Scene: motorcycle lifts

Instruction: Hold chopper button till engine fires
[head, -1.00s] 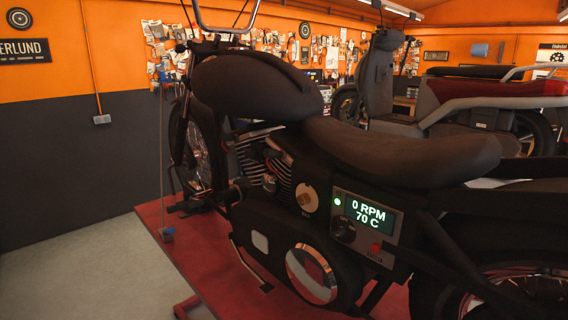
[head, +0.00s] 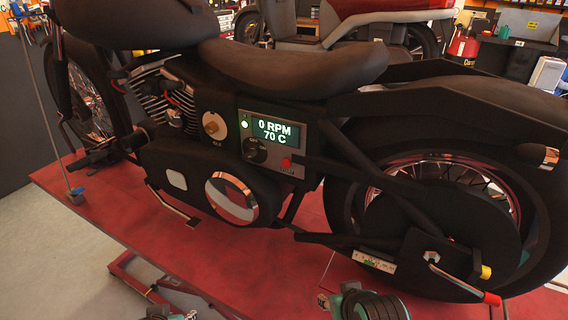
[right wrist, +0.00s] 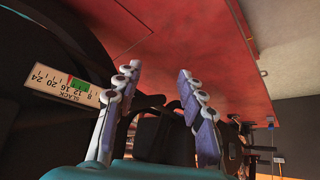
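The dark chopper (head: 270,65) stands on a red lift. On its side is a grey control panel (head: 270,170) with a lit display (head: 272,130) reading 0 RPM and 70 C. A green lamp (head: 244,124) glows beside the display, above a black knob (head: 255,150). A small red button (head: 286,163) sits at the panel's lower right; nothing touches it. My right gripper (right wrist: 158,75) is open and empty in the right wrist view, well below the panel. Only the top of my left arm's end (head: 168,313) shows at the bottom edge of the head view; its fingers are hidden.
A red-tipped lever (head: 490,298) juts out at lower right. The lift platform (head: 70,180) has bare room along its front. Another bike (head: 350,20) stands behind.

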